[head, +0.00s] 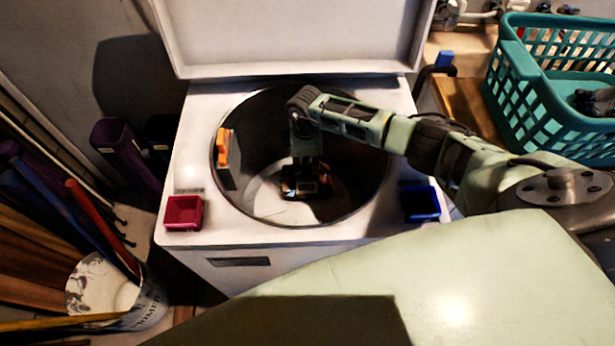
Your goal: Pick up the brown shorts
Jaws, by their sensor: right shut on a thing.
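A top-loading washer (188,130) stands in the middle of the head view with its lid raised and its round drum open. My right arm comes in from the right and reaches down over the drum. My right gripper (303,188) points down inside the drum, near its pale floor. It is shut on a small dark brown bundle, the brown shorts (320,196). The gripper hides much of them, and their shape is hard to make out in the shadow. My left gripper is not in view.
An orange and grey object (224,150) sits at the drum's left wall. A red tray (183,212) and a blue tray (421,203) flank the opening. A teal basket (540,100) stands at the right. A white bucket (105,290) and poles stand at the left.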

